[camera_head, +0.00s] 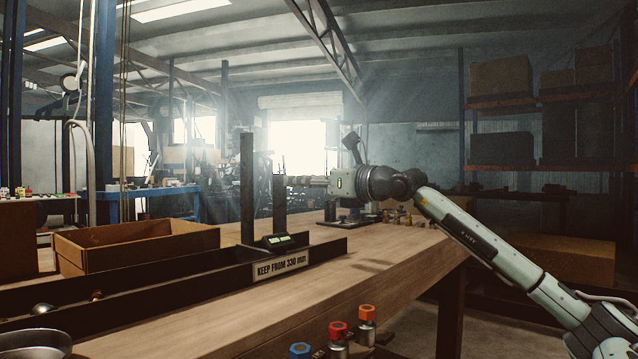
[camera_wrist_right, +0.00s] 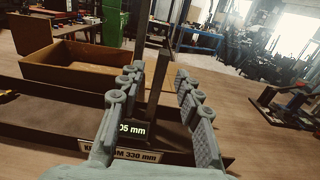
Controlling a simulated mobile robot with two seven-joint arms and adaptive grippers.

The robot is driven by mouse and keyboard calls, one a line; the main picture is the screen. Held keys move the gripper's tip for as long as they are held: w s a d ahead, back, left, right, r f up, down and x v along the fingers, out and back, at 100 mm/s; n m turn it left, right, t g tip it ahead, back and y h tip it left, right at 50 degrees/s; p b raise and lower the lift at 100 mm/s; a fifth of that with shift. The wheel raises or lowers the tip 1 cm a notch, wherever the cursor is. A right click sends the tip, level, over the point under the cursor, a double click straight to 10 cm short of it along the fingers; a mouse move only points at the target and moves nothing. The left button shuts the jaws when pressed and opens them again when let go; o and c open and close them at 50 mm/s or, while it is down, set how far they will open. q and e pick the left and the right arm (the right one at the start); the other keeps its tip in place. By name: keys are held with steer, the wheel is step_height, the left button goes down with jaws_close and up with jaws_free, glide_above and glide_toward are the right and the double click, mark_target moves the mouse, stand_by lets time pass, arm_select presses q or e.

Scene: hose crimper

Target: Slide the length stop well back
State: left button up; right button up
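The length stop is a dark carriage on the long black rail (camera_head: 190,285), with a small lit green readout (camera_head: 277,241) and dark upright plates (camera_head: 247,190). In the right wrist view an upright (camera_wrist_right: 158,75) stands between the finger lines, and the readout (camera_wrist_right: 132,129) partly shows "05 mm". My right gripper (camera_head: 289,181) reaches in from the right at the height of the uprights. Its padded fingers (camera_wrist_right: 163,92) are apart on either side of the upright, with no clear contact. My left gripper is in neither view.
A "KEEP FROM 330 mm" plate (camera_head: 282,265) is fixed to the rail's front. An open cardboard box (camera_head: 135,245) stands behind the rail. Capped fittings (camera_head: 338,332) stand at the front. The bench (camera_head: 380,262) is largely bare right of the rail.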

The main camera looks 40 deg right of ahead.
steer(key=shift+s+d+f, duration=0.1)
steer(key=shift+s+d, duration=0.1)
steer(key=shift+s, duration=0.8)
steer(key=shift+s+d+f, duration=0.1)
steer(key=shift+s+d, duration=0.05)
steer(key=shift+s, duration=0.85)
